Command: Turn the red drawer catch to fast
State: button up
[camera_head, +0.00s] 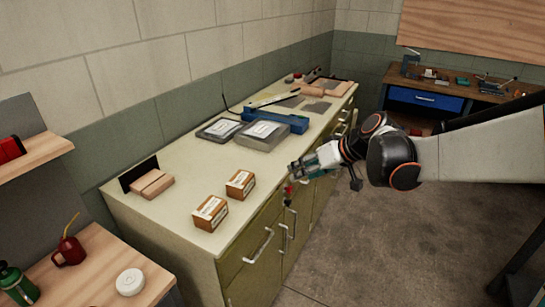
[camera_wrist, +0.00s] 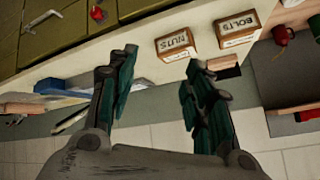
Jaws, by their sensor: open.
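The red drawer catch (camera_head: 289,191) is a small red piece on the front of the olive-green cabinet (camera_head: 240,275), just below the worktop edge. It also shows near the top left of the wrist view (camera_wrist: 97,13). Its exact setting is too small to read. My gripper (camera_head: 296,170) reaches in from the right in the head view, close above the catch and near the counter's front edge. In the wrist view my gripper (camera_wrist: 160,60) has its two fingers spread wide with nothing between them. The catch lies beyond the left finger, apart from it.
On the worktop (camera_head: 165,220) stand two boxes, labelled nuts (camera_wrist: 175,45) and bolts (camera_wrist: 237,28), near the front edge. Blue equipment (camera_head: 285,120) and grey cases (camera_head: 262,135) lie farther back. Pale handles (camera_head: 260,246) stick out from the cabinet front. The floor (camera_head: 370,240) is clear.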

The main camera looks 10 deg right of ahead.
jog(key=w+d+f+n+t+y+b, duration=0.1)
jog(key=w+d+f+n+y, duration=0.3)
jog(key=w+f, duration=0.75)
jog(key=n+t+y, duration=0.1)
jog(key=t+y, duration=0.1)
jog(key=y, duration=0.1)
send_near(291, 190)
notch_tip(291, 190, up, 5)
jog(key=s+d+f+n+y+b, duration=0.1)
jog(key=s+d+f+n+y, duration=0.1)
jog(key=d+f, duration=0.3)
jog(key=shift+t, duration=0.4)
jog(key=b+x, duration=0.1)
jog(key=x, duration=0.3)
jog(key=f+b+x, duration=0.1)
jog(key=x, duration=0.3)
jog(key=f+b+x, duration=0.1)
jog(key=x, duration=0.4)
jog(key=shift+s+a+f+b, duration=0.1)
jog(key=shift+s+a+b, duration=0.1)
jog(key=shift+b, duration=0.2)
jog(key=shift+w+a+h, duration=0.3)
jog(key=shift+w+a, duration=0.15)
jog(key=shift+a, duration=0.05)
jog(key=shift+c, duration=0.2)
jog(key=c, duration=1)
